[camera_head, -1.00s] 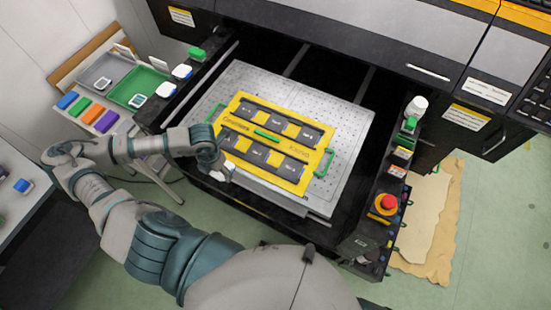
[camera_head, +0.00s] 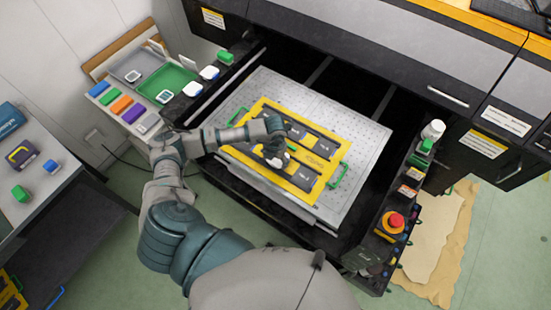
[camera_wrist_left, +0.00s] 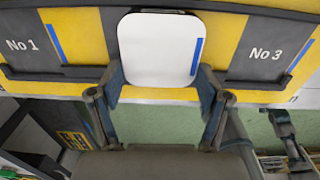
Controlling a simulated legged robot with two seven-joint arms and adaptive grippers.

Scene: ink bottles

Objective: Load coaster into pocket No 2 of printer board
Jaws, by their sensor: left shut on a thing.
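A white coaster (camera_wrist_left: 158,47) with rounded corners and a blue stripe at its right side is held between the fingers of my left gripper (camera_wrist_left: 161,82). In the left wrist view it covers the place between pocket No 1 (camera_wrist_left: 30,47) and pocket No 3 (camera_wrist_left: 268,50), so the pocket under it is hidden. I cannot tell whether it touches the board. In the head view my left gripper (camera_head: 274,158) is over the yellow printer board (camera_head: 312,160) and partly hides it and the coaster.
The board lies on a perforated metal bed (camera_head: 365,130) in the open printer. A red emergency button (camera_head: 393,221) and small bottles stand on the right rail. A green tray (camera_head: 165,85) and coloured blocks lie on the left side table. A grey table (camera_head: 45,165) is at far left.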

